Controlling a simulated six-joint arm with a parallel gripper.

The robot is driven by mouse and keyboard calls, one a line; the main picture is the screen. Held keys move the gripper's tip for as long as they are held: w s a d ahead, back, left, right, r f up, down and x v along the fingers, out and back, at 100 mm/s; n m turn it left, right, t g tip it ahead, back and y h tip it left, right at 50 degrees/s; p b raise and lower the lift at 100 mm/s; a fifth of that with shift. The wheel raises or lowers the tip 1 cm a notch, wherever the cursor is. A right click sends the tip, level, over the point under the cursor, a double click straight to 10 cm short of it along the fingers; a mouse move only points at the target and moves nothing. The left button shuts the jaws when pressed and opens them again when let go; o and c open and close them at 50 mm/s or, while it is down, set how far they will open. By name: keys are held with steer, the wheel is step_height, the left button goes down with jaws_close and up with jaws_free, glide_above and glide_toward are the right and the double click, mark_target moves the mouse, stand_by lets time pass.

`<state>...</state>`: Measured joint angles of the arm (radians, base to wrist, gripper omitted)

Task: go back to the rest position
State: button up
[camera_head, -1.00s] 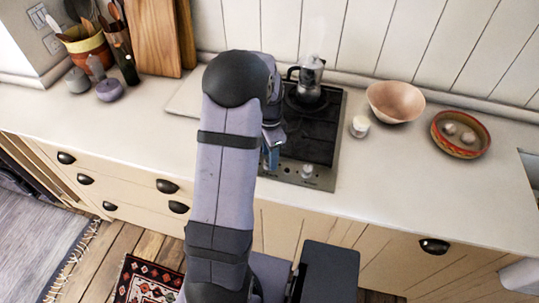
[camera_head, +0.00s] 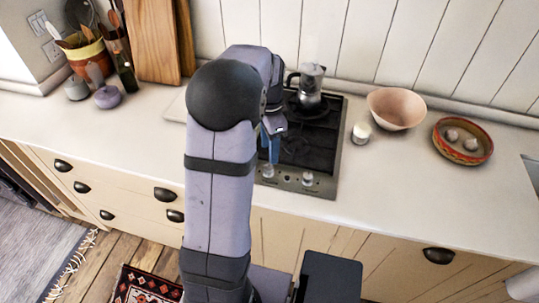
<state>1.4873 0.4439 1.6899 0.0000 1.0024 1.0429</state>
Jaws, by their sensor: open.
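My gripper (camera_head: 272,148) shows only in part beside my forearm, above the left front of the black hob (camera_head: 318,150). A blue part of it points down, and my arm hides the rest. It is open, and I see nothing held in it. A metal moka pot (camera_head: 311,84) with a dark handle stands upright at the back of the hob, apart from my gripper.
A small white jar (camera_head: 362,132), a pink bowl (camera_head: 396,108) and a patterned bowl with round items (camera_head: 462,141) stand right of the hob. Cutting boards (camera_head: 155,40), a utensil pot (camera_head: 90,57) and small jars are at the back left. The front right counter is clear.

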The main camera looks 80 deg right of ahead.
steer(key=shift+r, duration=0.25)
stand_by(0.3)
